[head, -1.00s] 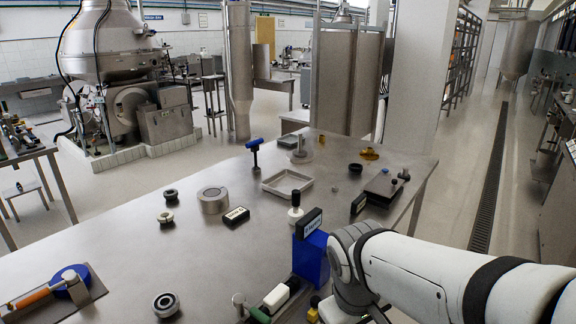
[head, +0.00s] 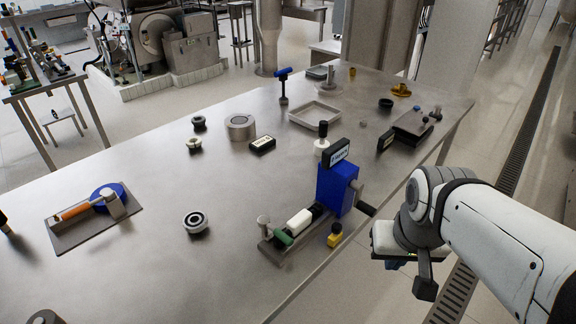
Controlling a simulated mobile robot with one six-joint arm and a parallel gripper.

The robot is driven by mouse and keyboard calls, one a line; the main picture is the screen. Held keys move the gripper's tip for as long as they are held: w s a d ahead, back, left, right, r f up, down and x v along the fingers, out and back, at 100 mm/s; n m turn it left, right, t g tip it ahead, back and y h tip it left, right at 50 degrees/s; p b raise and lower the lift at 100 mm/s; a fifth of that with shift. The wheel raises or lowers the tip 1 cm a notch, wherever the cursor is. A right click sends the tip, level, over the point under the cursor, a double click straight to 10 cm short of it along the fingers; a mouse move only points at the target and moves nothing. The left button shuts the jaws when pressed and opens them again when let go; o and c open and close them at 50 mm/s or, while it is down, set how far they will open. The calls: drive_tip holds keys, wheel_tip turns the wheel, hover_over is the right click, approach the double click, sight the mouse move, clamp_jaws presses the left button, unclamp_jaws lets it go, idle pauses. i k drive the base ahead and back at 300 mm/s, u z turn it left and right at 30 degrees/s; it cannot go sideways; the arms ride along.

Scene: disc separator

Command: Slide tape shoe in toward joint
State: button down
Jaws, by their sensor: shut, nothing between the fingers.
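No part is clearly marked as the tape shoe. A flat plate (head: 70,228) at the left of the table carries a blue disc (head: 103,192) and an orange bar (head: 75,212) lying against it. Near the front edge, a blue box (head: 328,190) with a side crank stands at the end of a low rail with a white block (head: 300,221) and a green-handled part (head: 284,238). My gripper (head: 425,288) hangs right of the table, past its edge, apart from both fixtures. It is shut and empty; its fingers are small and dark here.
A bearing ring (head: 196,222) lies mid-table, and a tray (head: 316,116) and a metal cylinder (head: 240,127) stand farther back. The table's front-left middle is mostly clear. A floor drain (head: 520,140) runs at the right.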

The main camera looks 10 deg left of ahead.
sight(336, 236)
drive_tip(key=k, duration=1.2)
drive_tip(key=z, duration=0.7)
drive_tip(key=i, duration=1.65)
drive_tip(key=u, duration=0.75)
